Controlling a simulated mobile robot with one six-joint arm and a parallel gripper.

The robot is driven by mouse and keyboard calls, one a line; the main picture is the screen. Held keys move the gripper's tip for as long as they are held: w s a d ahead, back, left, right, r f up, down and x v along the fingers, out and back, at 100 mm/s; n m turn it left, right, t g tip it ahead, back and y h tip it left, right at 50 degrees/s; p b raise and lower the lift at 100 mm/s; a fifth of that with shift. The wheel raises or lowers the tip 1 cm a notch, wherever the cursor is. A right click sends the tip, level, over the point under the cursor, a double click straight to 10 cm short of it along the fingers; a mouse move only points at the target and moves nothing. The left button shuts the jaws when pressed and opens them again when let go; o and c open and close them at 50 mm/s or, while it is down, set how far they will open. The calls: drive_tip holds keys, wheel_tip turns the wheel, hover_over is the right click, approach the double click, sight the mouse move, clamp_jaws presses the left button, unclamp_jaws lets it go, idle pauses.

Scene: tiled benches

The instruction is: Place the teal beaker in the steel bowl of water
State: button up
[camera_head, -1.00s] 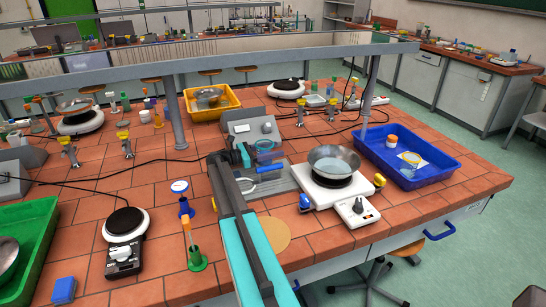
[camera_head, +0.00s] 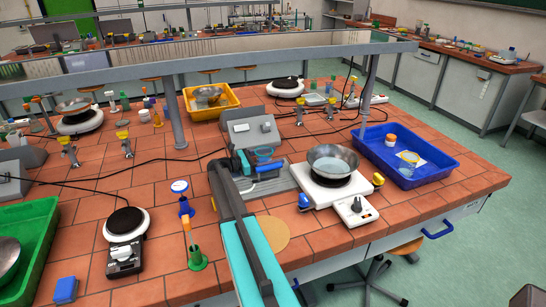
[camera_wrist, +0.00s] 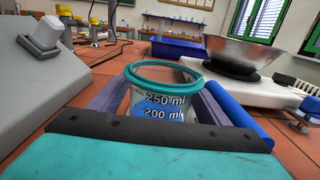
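The teal beaker (camera_wrist: 158,100) has a teal rim and 250 ml and 200 ml marks. It stands upright between my gripper's fingers (camera_wrist: 165,92) in the wrist view. The fingers flank its walls closely; whether they press on it is unclear. In the head view the beaker (camera_head: 264,153) is small beside my gripper (camera_head: 258,166), over the grey area near the bench middle. The steel bowl (camera_head: 333,163) stands to its right on a white hotplate, with water in it. The bowl (camera_wrist: 243,50) also shows at upper right in the wrist view, apart from the beaker.
The white hotplate (camera_head: 315,189) has knobs at its front. A grey sloped device (camera_head: 249,126) stands close behind my gripper. A blue bar-like thing (camera_wrist: 238,112) lies right of the fingers. A blue tray (camera_head: 438,182) is at right. An overhead shelf rail crosses behind.

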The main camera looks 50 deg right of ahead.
sight(257, 159)
drive_tip(key=shift+r, duration=0.1)
drive_tip(key=b+v, duration=0.2)
drive_tip(key=v, duration=0.4)
drive_tip(key=shift+b+v, duration=0.3)
drive_tip(key=shift+v, duration=0.5)
drive_tip(key=shift+r, duration=0.1)
